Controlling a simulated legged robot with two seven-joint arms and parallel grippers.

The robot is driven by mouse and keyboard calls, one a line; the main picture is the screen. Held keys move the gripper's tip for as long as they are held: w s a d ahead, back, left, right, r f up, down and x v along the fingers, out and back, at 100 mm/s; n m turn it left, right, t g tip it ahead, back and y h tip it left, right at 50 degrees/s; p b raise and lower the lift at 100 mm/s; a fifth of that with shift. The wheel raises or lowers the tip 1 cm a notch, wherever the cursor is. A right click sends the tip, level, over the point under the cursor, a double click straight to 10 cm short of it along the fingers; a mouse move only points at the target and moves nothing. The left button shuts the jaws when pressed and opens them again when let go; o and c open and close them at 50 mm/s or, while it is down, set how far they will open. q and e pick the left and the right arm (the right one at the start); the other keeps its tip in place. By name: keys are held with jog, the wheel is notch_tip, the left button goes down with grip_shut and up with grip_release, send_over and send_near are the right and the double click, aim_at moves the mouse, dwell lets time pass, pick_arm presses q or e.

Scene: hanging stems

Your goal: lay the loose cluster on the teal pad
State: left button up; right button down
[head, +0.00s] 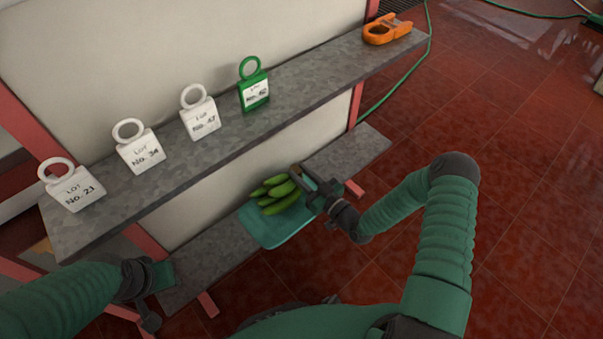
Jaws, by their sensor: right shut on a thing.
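A cluster of green fruit, like bananas (276,196), is at the lower shelf, over the far part of the teal pad (275,234). My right gripper (299,180) is shut on the right end of the cluster. From this angle I cannot tell whether the cluster touches the pad or is held just above it. The front part of the pad is bare. My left gripper (156,295) is at the lower left, away from the cluster, near the left part of the lower shelf; its fingers are too unclear to tell open from shut.
The grey upper shelf (215,150) holds white lot tags (139,148), a green tag (254,88) and an orange tool (387,29). The lower shelf (352,157) is bare right of the pad. A green hose (405,79) runs behind the shelf. Red tiled floor is open at right.

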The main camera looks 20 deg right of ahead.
dwell(0.4)
jog(key=c, duration=1.1)
grip_release()
jog(key=shift+o, duration=0.2)
